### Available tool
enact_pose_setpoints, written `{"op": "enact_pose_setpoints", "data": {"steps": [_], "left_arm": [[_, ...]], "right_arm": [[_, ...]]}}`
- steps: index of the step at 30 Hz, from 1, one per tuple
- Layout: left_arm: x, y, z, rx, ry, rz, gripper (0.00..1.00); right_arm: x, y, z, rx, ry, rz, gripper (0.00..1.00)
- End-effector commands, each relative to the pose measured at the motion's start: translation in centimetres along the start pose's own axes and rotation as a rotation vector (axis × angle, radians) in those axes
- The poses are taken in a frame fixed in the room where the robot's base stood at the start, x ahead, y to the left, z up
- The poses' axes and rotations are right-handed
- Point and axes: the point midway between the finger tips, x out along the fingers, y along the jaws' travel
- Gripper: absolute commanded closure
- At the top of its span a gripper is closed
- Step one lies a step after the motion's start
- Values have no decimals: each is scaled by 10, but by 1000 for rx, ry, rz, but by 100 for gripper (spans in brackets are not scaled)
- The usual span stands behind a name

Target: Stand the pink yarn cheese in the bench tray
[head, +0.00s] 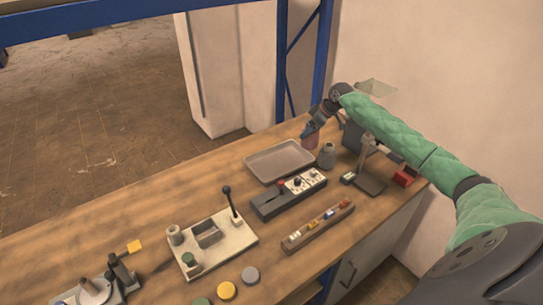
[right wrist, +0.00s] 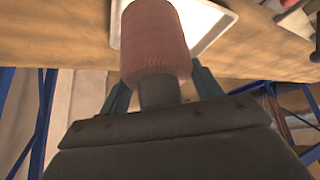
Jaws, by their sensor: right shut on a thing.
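The pink yarn cheese (head: 309,138) is held in my right gripper (head: 312,126) above the far right part of the bench, by the tray's right end. In the right wrist view the pink yarn cheese (right wrist: 155,45) is a ribbed pink cylinder with a grey core end toward the gripper, whose fingers are partly hidden behind it. The bench tray (head: 279,161) is a shallow, empty grey tray lying on the bench. In the right wrist view the tray (right wrist: 116,25) is partly hidden behind the yarn. My left gripper is not in view.
A grey cone-like object (head: 326,157) stands right of the tray. A dark box with switches (head: 289,194) lies in front of it. A dark stand (head: 369,184) and a red block (head: 404,177) are farther right. A lever fixture (head: 212,242) stands nearer. Bench left of the tray is clear.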

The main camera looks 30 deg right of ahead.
Motion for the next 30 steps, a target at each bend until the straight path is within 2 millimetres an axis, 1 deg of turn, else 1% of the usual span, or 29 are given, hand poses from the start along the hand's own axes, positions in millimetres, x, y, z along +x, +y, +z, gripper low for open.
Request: {"op": "enact_pose_setpoints", "data": {"steps": [2,5,10,18,21,25,30], "left_arm": [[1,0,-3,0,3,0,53],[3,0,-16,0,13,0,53],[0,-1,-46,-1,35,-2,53],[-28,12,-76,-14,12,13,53],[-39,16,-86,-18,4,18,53],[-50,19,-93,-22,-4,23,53],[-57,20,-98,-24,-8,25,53]], "right_arm": [[6,-1,-2,-1,2,-1,62],[21,-5,-8,0,3,-2,62],[54,-12,-24,-1,4,-2,62],[99,-22,-46,-1,3,-2,62],[112,-25,-52,-1,3,-1,62],[122,-27,-58,0,2,0,62],[124,-27,-55,0,0,0,62]]}}
